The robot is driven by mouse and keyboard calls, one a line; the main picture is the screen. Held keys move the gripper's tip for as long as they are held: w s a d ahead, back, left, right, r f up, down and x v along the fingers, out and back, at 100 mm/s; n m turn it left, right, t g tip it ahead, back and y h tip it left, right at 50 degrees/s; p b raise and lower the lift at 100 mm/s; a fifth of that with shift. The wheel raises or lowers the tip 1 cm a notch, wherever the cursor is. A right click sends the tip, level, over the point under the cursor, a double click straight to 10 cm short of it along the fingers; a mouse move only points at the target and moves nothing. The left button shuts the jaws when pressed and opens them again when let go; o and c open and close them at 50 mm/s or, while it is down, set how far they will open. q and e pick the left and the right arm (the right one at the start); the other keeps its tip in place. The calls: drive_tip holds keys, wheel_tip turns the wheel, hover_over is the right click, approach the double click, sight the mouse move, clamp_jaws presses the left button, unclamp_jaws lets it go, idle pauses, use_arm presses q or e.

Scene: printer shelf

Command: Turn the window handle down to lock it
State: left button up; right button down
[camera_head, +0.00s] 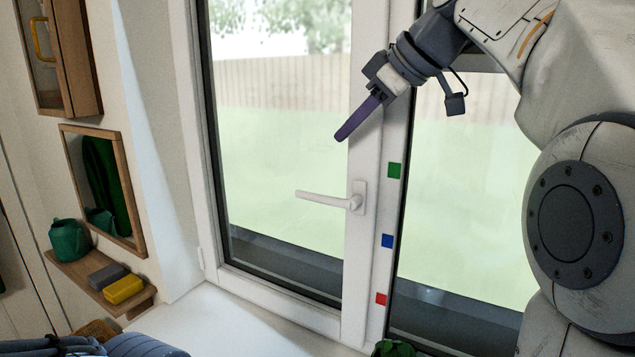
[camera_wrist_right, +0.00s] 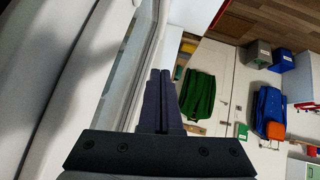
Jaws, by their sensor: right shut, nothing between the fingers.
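The white window handle (camera_head: 330,200) sits on the right frame post of the window sash. Its lever points left, nearly level and tilted slightly up at its free end. The white window sash (camera_head: 367,120) looks closed against its frame. My right gripper (camera_head: 341,136) is shut and empty, above the handle and in front of the glass, apart from both as far as I can tell. In the right wrist view its two dark fingers (camera_wrist_right: 158,85) lie together. The handle is not seen in that view. My left gripper is not clearly in view; part of my left arm shows at the bottom left.
Green, blue and red squares (camera_head: 387,241) mark the post right of the handle. A plant (camera_head: 395,348) stands at the bottom. The space around the handle is clear.

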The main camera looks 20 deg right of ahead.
drive_tip(key=p, duration=0.1)
approach(307, 193)
drive_tip(key=w+a, duration=0.3)
drive_tip(key=f, duration=0.3)
drive_tip(key=shift+w+d+p, duration=0.25)
drive_tip(key=shift+d+p, duration=0.05)
drive_tip(key=shift+p, duration=0.05)
drive_tip(key=shift+f, duration=0.5)
